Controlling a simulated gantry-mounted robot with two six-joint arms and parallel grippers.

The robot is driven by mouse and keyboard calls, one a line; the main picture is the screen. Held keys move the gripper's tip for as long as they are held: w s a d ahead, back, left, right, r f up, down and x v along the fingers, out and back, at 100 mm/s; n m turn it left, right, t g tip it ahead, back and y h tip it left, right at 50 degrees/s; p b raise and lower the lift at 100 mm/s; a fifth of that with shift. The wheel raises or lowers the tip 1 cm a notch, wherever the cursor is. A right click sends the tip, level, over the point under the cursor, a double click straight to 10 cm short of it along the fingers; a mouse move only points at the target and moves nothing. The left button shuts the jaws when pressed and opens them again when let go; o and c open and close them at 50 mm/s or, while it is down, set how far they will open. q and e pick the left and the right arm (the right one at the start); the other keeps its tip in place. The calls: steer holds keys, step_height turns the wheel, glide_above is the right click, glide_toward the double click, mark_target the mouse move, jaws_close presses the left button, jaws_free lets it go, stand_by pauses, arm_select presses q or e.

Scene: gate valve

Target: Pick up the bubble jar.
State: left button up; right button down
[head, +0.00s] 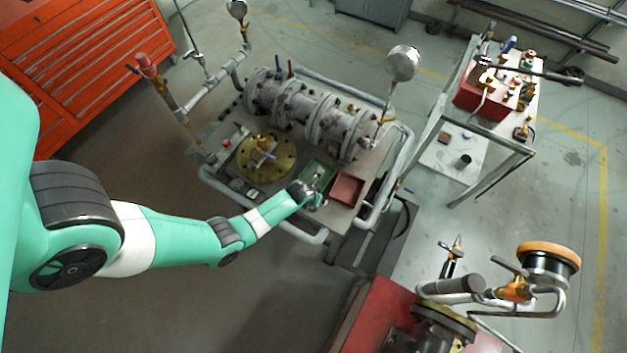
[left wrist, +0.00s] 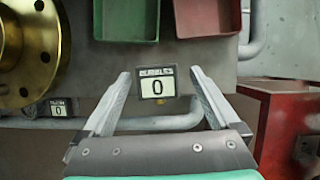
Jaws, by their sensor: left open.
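I cannot pick out the bubble jar with certainty in either view. A small dark cylinder (head: 464,160) stands on the lower shelf of the right-hand cart, too small to identify. My left gripper (head: 318,203) is at the front edge of the valve table, beside the green tray (head: 318,176). In the left wrist view the gripper (left wrist: 160,72) is open, its fingers apart with nothing held. A small display reading 0 (left wrist: 157,84) shows between the fingers on the table's front edge. My right gripper is not in view.
A red tray (head: 346,188) sits right of the green tray. A brass flange (head: 265,158) and grey valve pipework (head: 310,112) fill the table. A cart (head: 513,150) with a red box stands behind right. Grey piping with an orange-rimmed round part (head: 548,252) is at lower right.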

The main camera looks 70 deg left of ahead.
arm_select(q)
steer(key=b+x, duration=0.3)
steer(key=x, duration=0.1)
steer(key=shift+s+a+f+b, duration=0.1)
steer(key=shift+s+f+b, duration=0.05)
steer(key=shift+f+b, duration=0.25)
steer(key=shift+r, duration=0.15)
jaws_close()
